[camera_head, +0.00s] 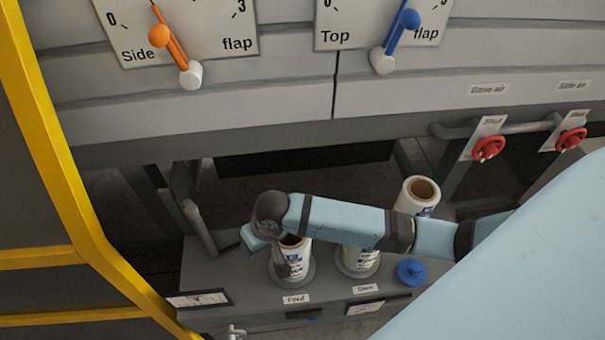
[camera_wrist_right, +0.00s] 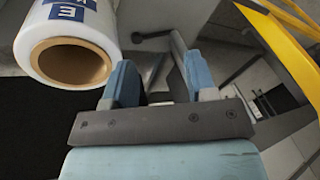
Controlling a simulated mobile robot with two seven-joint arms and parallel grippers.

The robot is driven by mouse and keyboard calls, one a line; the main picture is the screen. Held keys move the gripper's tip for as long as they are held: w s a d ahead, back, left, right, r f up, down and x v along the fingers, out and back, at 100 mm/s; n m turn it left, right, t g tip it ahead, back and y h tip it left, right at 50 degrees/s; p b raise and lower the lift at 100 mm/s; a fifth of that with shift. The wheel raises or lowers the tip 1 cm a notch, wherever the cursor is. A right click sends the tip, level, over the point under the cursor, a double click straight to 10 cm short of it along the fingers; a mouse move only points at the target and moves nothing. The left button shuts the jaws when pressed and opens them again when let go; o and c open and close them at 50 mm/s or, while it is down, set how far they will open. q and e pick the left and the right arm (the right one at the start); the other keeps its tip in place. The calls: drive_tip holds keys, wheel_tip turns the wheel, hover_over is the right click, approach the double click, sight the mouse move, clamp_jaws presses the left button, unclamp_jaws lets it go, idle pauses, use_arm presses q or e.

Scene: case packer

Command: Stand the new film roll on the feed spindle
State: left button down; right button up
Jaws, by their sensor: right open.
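A white film roll with blue print (camera_head: 291,262) stands upright on the round grey base above the label "Feed" (camera_head: 296,299). Its brown core shows at the top, partly behind my right arm; any spindle inside is hidden. A second roll (camera_head: 360,262) stands on the neighbouring round base, its top hidden by the arm. A third roll (camera_head: 423,208) stands farther back right. My right gripper (camera_head: 253,238) is just left of the feed roll's top. In the wrist view it is open (camera_wrist_right: 158,82) and empty, with a roll (camera_wrist_right: 68,42) beside it, outside the fingers. My left gripper is not in view.
A blue knob (camera_head: 412,272) sits right of the second roll. A grey upright post (camera_head: 200,228) stands left of the feed roll. A yellow frame (camera_head: 62,175) bounds the left side. The machine front with dials and red valves (camera_head: 488,148) rises behind.

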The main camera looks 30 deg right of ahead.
drive_tip(key=s+d+f+n+t, duration=0.1)
drive_tip(key=s+d+f+t, duration=0.1)
drive_tip(key=s, duration=0.4)
drive_tip(key=s+d+f+n+t, duration=0.1)
drive_tip(key=s+d+f+t, duration=0.1)
drive_tip(key=s+d+t, duration=0.3)
drive_tip(key=shift+s+t, duration=0.75)
drive_tip(key=shift+t, duration=0.35)
drive_tip(key=shift+a, duration=0.1)
